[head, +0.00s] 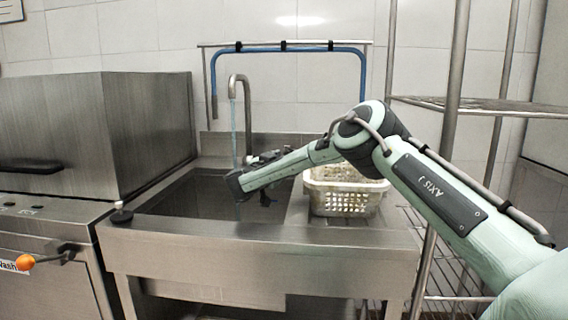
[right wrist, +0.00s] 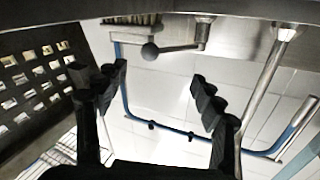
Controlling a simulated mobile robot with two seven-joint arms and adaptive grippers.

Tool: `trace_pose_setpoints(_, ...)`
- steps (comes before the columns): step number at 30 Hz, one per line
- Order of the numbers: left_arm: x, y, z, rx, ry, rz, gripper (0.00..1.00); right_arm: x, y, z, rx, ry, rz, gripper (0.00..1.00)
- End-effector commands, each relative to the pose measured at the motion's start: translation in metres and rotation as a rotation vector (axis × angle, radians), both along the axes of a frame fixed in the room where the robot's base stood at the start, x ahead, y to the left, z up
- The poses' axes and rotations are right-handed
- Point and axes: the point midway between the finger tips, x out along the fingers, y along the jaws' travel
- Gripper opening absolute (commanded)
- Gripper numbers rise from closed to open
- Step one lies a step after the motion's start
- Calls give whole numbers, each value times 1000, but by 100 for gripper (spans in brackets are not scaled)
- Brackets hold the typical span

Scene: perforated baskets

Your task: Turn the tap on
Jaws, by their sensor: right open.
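The tap (head: 247,110) is a curved metal spout at the back of the sink (head: 160,220). A thin bluish stream (head: 234,130) shows below its mouth, down toward the basin. In the right wrist view a lever with a dark ball knob (right wrist: 150,51) sticks out sideways from a metal body. My right gripper (head: 263,159) is by the tap's base, partly hidden by my own wrist. In the right wrist view its two black fingers (right wrist: 155,95) are apart and empty, with the knob beyond the gap. I cannot see any contact. My left gripper is out of view.
Stacked white perforated baskets (head: 343,197) stand right of the basin, close to my right forearm. A blue hose (head: 290,48) hangs on a rail behind the tap. A steel dishwasher (head: 130,125) is at left, a wire rack (head: 480,104) at right.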

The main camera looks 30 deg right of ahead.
Motion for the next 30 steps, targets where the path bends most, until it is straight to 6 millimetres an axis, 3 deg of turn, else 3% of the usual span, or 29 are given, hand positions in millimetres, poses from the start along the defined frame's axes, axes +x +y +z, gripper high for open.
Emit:
trace_pose_setpoints(7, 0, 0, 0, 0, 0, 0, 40, -13, 22, 1, 0, 0, 0, 68)
trace_pose_setpoints(24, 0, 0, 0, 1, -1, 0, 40, -14, 24, 0, 3, -2, -1, 68)
trace_pose_setpoints(28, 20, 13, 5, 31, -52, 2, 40, -14, 33, -7, 77, -27, 2, 68)
trace_pose_setpoints(30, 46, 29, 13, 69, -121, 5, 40, -13, 47, -16, 182, -65, 4, 68)
